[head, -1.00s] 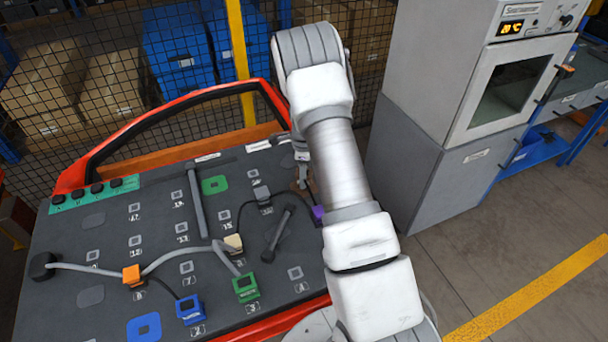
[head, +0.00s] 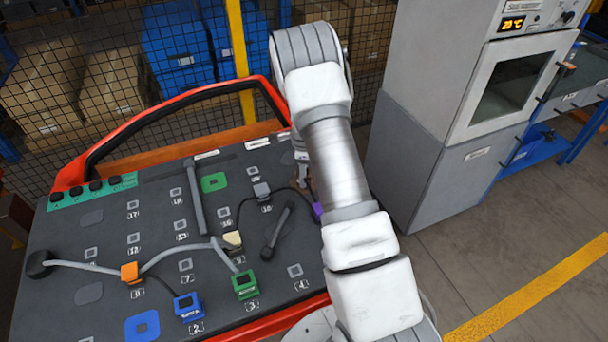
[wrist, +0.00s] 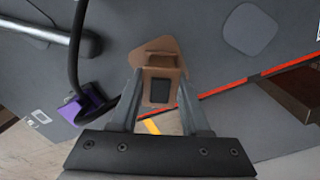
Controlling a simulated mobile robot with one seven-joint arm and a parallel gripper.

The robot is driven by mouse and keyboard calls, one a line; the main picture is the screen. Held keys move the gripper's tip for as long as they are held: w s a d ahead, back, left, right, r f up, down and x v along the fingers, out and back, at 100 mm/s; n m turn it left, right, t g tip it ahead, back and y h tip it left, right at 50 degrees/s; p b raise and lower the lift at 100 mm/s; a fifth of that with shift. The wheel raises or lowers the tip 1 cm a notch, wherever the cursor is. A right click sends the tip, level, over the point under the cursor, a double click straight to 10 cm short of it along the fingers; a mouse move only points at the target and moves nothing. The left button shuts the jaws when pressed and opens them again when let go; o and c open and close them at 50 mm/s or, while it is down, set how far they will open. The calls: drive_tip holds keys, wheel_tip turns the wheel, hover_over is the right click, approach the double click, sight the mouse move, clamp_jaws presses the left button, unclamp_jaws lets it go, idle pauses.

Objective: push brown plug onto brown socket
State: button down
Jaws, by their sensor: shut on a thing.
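My gripper (wrist: 163,118) is shut on the brown plug (wrist: 160,88), a small block with a dark face, between its two fingers in the wrist view. A flat brown pad with rounded corners, the brown socket (wrist: 155,46), lies just beyond the plug on the dark panel. The plug overlaps the pad in this view; I cannot tell whether they touch. The pad's centre is hidden. In the head view my gripper (head: 301,168) is at the panel's right side, partly behind my arm, and the plug is not clear there.
A purple plug (wrist: 88,106) with a dark cable lies left of my gripper; it also shows in the head view (head: 318,210). Orange (head: 130,272), blue (head: 188,307) and green (head: 245,284) plugs sit on the panel. A grey cabinet (head: 425,150) stands to the right.

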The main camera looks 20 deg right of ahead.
drive_tip(key=shift+c, duration=1.5)
unclamp_jaws()
wheel_tip(320, 180, up, 17)
drive_tip(key=shift+r, duration=0.2)
